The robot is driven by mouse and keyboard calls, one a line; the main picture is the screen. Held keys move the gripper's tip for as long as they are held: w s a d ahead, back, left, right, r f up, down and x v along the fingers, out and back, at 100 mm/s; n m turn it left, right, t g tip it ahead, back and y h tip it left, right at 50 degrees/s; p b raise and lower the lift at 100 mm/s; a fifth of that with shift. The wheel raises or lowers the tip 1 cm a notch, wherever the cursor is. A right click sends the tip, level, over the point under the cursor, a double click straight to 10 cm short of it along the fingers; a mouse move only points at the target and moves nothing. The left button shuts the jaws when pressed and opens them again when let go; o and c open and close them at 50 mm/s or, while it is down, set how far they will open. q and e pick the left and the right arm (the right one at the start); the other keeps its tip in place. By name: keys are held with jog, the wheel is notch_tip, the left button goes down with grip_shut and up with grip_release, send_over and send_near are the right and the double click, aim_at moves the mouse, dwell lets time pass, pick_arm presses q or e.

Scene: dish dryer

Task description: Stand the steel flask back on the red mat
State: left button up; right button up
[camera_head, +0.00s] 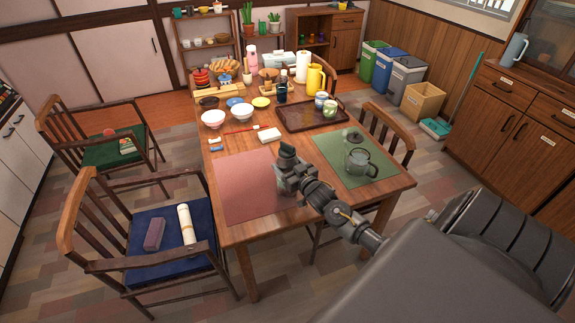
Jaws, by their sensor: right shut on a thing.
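My right gripper (288,170) is over the right edge of the red mat (245,186), with its arm coming in from the lower right. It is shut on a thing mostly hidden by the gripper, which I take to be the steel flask. A dark green-grey piece (287,149) shows at the far end of the gripper; whether it is part of the flask is hard to tell. I cannot tell whether the held thing touches the mat or how it is tilted. No other steel flask shows. My left gripper is not in view.
A glass teapot (359,161) stands on the green mat (334,170), right of the gripper. A brown tray (300,122) holds cups. Most of the red mat is bare.

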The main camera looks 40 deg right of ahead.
jog(key=o, duration=1.6)
jog(key=s, duration=0.4)
jog(key=s+a, duration=0.1)
jog(key=s, duration=0.3)
jog(key=s+b, duration=0.1)
jog(key=s, duration=0.3)
jog(key=shift+a+r, duration=0.2)
jog(key=shift+r, duration=0.2)
